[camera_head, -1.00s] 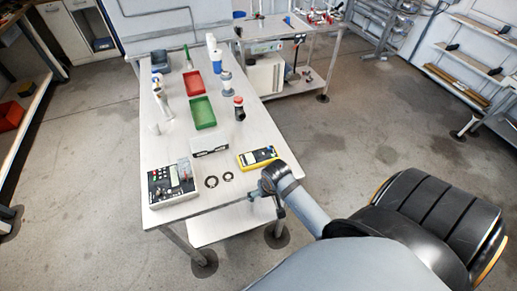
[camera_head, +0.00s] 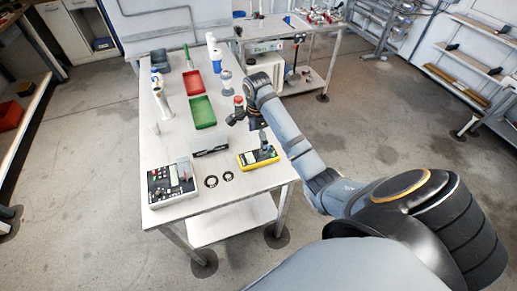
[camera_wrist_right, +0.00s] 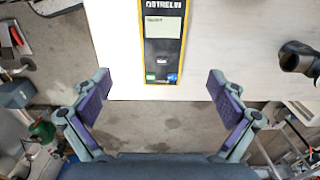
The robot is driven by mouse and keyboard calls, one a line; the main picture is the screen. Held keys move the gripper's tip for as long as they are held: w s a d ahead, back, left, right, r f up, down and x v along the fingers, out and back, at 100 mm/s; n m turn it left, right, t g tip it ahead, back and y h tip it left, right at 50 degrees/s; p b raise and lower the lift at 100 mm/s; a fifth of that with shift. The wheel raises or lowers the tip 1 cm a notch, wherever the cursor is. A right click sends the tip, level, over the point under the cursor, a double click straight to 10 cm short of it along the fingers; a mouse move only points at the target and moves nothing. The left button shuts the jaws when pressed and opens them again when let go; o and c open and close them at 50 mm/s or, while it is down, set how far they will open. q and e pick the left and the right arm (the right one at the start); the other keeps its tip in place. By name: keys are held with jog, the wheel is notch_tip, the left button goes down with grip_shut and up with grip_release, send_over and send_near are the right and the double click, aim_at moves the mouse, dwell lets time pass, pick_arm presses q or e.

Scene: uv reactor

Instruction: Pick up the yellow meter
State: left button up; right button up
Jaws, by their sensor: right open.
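The yellow meter (camera_head: 254,158) lies flat near the front right edge of the long table. It has a dark face and a light screen. My right gripper (camera_head: 252,130) is above the table by the meter, and one finger overlaps the meter in the head view. In the right wrist view the meter (camera_wrist_right: 163,55) is upper centre, and my right gripper (camera_wrist_right: 160,97) is open and empty, with fingers wide apart below and to each side of it. My left gripper is not in view.
The table (camera_head: 225,195) also bears a control box (camera_head: 172,185), two black rings (camera_head: 211,182), a small dark-fronted box (camera_head: 210,148), a green tray (camera_head: 202,113) and a red tray (camera_head: 194,83). A red-topped item (camera_head: 238,104) stands close to my gripper.

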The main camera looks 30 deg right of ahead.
jog(key=b, duration=0.4)
send_over(258, 155)
jog(key=f, duration=0.5)
jog(key=shift+s+a, duration=0.1)
jog(key=shift+a, duration=0.1)
jog(key=shift+r, duration=0.15)
jog(key=f+b, duration=0.3)
jog(key=shift+d+f, duration=0.15)
jog(key=shift+d, duration=0.05)
jog(key=shift+f, duration=0.9)
jog(key=shift+r, duration=0.1)
jog(key=shift+c, duration=0.9)
jog(key=c, duration=1.3)
jog(key=shift+o, duration=0.2)
